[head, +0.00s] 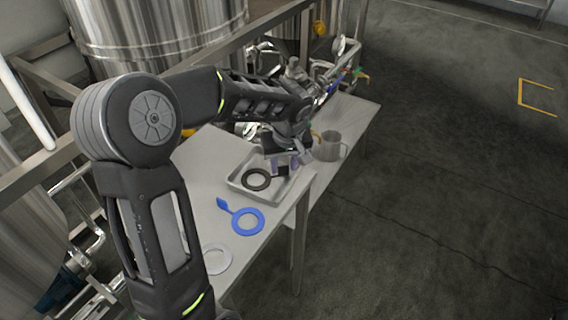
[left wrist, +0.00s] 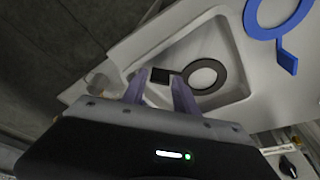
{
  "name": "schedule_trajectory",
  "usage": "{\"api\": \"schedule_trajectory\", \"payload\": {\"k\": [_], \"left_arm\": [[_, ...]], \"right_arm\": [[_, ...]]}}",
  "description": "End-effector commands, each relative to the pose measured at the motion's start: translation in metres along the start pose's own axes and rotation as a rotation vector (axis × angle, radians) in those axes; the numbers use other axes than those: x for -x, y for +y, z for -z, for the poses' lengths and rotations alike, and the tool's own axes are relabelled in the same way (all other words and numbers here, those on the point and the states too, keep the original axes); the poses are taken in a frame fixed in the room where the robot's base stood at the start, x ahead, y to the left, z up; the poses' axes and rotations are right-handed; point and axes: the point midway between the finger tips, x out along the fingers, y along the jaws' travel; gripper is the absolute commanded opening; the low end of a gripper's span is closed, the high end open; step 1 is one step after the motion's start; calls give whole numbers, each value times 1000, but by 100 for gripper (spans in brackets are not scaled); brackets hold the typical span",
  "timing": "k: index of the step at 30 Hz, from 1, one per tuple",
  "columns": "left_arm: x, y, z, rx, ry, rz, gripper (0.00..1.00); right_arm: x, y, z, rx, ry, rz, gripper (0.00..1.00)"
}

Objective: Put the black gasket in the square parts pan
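The black gasket (left wrist: 223,76) is a flat ring with a dark tab. It is inside the square parts pan (left wrist: 239,98), a shallow light metal tray on the table, and the ring looks flat over its floor. It also shows in the head view (head: 248,185), with the pan (head: 233,184) around it. My left gripper (left wrist: 160,76) is over the pan with its two fingers apart. The gasket's tab shows between and beyond the fingertips, and I see no clear grip on it. My right gripper is in neither view.
A blue gasket with a tab (head: 247,222) and a pale ring (head: 217,259) lie on the table (head: 202,160) nearer me. A grey metal jug (head: 329,147) stands beyond the pan. Pipes and valves line the table's back, with steel tanks (head: 160,30) behind.

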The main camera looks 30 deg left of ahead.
Motion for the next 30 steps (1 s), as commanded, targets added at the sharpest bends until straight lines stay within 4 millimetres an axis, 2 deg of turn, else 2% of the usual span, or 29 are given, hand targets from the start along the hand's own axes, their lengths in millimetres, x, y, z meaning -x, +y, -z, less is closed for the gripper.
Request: {"api": "schedule_trajectory", "payload": {"k": [5, 19, 24, 30], "left_arm": [[16, 0, 2, 0, 4, -1, 35], [106, 1, 1, 0, 3, -2, 35], [120, 0, 1, 0, 1, -1, 35], [122, 0, 1, 0, 0, 1, 35]], "right_arm": [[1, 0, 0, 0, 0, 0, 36], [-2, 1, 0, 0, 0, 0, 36], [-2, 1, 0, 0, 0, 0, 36], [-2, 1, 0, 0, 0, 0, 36]]}}
